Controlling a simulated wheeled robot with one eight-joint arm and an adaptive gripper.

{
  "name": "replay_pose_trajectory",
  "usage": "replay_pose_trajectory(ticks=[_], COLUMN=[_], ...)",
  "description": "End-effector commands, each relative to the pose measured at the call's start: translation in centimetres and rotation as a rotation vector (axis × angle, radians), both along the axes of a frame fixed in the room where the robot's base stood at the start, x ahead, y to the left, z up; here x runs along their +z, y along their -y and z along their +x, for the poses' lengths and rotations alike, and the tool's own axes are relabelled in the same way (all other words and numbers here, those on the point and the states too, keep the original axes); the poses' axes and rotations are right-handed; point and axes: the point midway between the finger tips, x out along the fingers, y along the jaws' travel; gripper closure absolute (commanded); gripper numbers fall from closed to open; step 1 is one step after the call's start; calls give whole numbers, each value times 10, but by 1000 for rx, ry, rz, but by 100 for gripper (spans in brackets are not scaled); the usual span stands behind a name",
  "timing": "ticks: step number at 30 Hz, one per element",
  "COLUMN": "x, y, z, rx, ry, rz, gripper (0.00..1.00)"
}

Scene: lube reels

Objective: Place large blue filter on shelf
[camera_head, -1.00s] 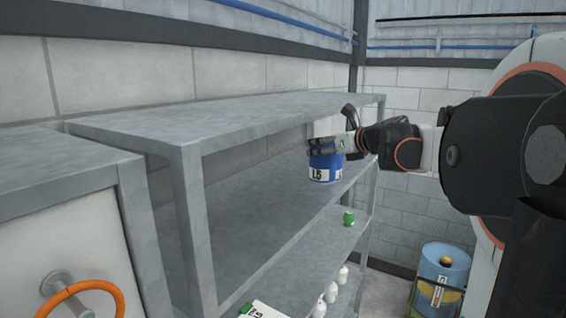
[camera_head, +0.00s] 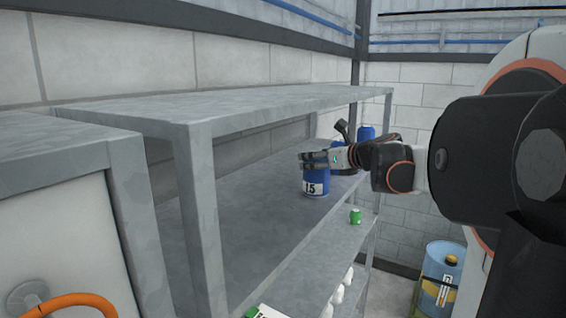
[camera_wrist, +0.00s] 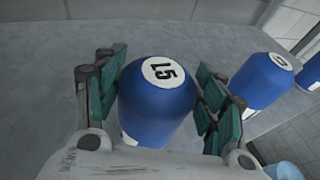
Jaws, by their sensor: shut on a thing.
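The large blue filter (camera_head: 316,183) has a white label marked "L5" or "15" and is upright in my gripper (camera_head: 317,161). In the wrist view the blue filter (camera_wrist: 158,100) sits between the two green-padded fingers of my gripper (camera_wrist: 160,88). The filter is over the middle level of the grey metal shelf (camera_head: 262,205), near its front edge. I cannot tell for sure whether its base touches the shelf board. The gripper covers the filter's top in the head view.
Another blue filter (camera_head: 366,133) stands farther along the shelf, behind my gripper; it also shows in the wrist view (camera_wrist: 262,80). A green can (camera_head: 355,216) and white bottles (camera_head: 342,287) are on the lower level. The middle board to the left is clear. A blue barrel (camera_head: 437,280) stands at right.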

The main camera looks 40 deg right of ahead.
Motion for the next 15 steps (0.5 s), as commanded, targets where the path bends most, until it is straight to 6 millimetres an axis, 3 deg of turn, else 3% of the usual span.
replay_pose_trajectory(ticks=[8,9,12,15], x=[-3,-4,-3,-3], y=[-1,-1,-1,-1], z=[0,0,0,0], rx=[2,2,2,2], ry=[-1,-2,-2,-2], rz=[0,0,0,0], gripper=[74,34,16,16])
